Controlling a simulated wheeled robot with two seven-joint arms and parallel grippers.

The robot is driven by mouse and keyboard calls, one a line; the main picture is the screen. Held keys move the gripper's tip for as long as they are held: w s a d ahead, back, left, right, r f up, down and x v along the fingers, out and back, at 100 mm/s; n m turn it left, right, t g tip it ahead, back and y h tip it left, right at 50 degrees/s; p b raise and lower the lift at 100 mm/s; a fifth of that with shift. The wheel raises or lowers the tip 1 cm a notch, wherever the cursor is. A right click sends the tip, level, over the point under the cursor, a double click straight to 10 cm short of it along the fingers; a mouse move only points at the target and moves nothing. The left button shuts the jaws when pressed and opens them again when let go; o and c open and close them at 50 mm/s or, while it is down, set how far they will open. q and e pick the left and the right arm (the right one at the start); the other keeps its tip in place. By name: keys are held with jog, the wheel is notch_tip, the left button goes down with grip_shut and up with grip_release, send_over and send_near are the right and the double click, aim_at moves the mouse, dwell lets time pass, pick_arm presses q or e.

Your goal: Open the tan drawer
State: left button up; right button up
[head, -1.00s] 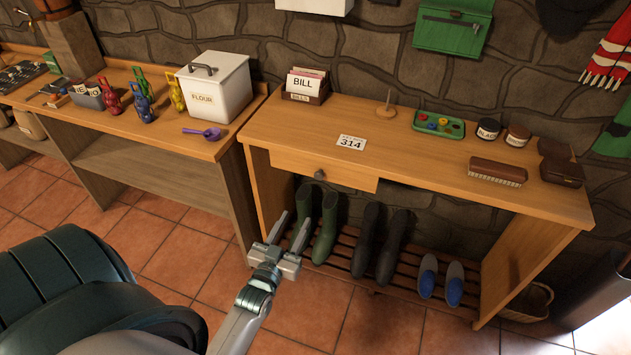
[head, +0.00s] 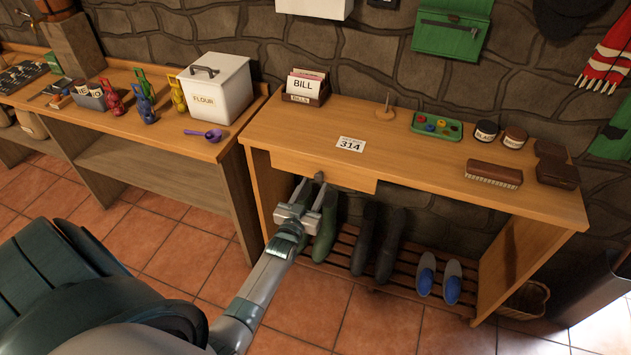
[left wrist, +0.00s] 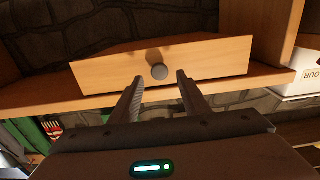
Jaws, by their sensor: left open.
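The tan drawer (head: 345,179) sits under the top of the wooden table and looks shut. Its round grey knob (head: 319,176) is on the front, and it also shows in the left wrist view (left wrist: 159,72). My left gripper (head: 309,188) is open just in front of the drawer front. In the left wrist view its two fingers (left wrist: 158,82) point at the drawer, with the knob beyond and between the tips. I cannot tell whether the fingertips reach around the knob; nothing is held. My right gripper is not in view.
The table top (head: 400,155) carries a bill box (head: 306,88), a 314 card (head: 350,145), a green tray (head: 436,126) and a brush (head: 494,173). Boots (head: 326,224) and slippers (head: 453,282) stand on a slatted rack below. A counter with a flour bin (head: 215,88) is at left.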

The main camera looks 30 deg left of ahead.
pick_arm(q)
jog(key=shift+x, duration=1.35)
grip_shut()
jog(key=shift+s, duration=0.1)
